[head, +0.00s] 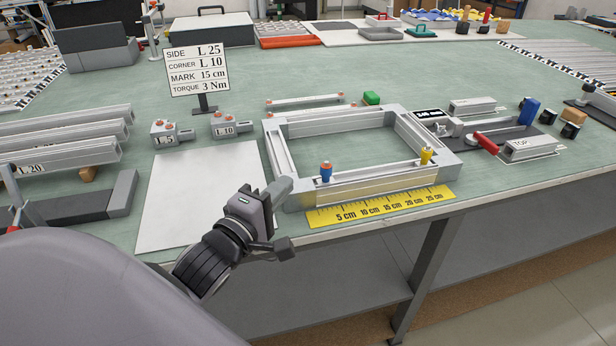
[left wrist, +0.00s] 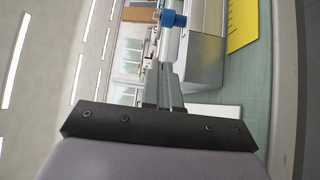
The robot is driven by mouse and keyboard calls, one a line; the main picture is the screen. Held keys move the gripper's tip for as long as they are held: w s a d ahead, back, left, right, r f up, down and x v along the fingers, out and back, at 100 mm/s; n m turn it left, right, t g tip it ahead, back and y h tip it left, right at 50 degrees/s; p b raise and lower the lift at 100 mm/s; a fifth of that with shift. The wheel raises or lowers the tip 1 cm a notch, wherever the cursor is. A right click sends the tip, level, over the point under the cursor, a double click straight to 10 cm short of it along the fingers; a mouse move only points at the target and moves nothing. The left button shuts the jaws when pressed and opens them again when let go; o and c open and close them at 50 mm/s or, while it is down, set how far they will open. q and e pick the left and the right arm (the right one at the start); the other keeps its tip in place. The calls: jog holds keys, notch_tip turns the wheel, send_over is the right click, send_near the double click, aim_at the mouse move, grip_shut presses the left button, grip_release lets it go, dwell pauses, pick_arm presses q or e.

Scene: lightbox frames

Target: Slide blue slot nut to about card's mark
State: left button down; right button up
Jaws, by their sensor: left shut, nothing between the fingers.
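The card (head: 196,70) stands upright at the back left and reads side L 25, corner L 10, mark 15 cm, torque 3 Nm. The blue slot nut (head: 325,172), with an orange top, sits on the front rail of the aluminium frame (head: 375,180), near the rail's left end. It also shows at the top of the left wrist view (left wrist: 174,19). The yellow ruler (head: 380,207) lies along that rail, marked 5 to 25 cm. My left gripper (head: 282,187) is shut and empty at the frame's front left corner, left of the nut. My right gripper is out of view.
A yellow piece (head: 426,156) stands near the front rail's right end. A white sheet (head: 195,195) lies left of the frame, with L 5 (head: 165,134) and L 10 (head: 228,126) blocks behind it. A red-handled clamp (head: 486,143) lies to the right. The table's front edge is close.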

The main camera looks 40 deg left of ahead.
aim_at(308, 191)
pick_arm(q)
jog(key=w, duration=0.1)
jog(key=w+d, duration=0.1)
jog(key=w, duration=0.2)
jog(key=shift+w+d, duration=0.1)
jog(key=shift+d, duration=0.15)
jog(key=shift+w+d, duration=0.5)
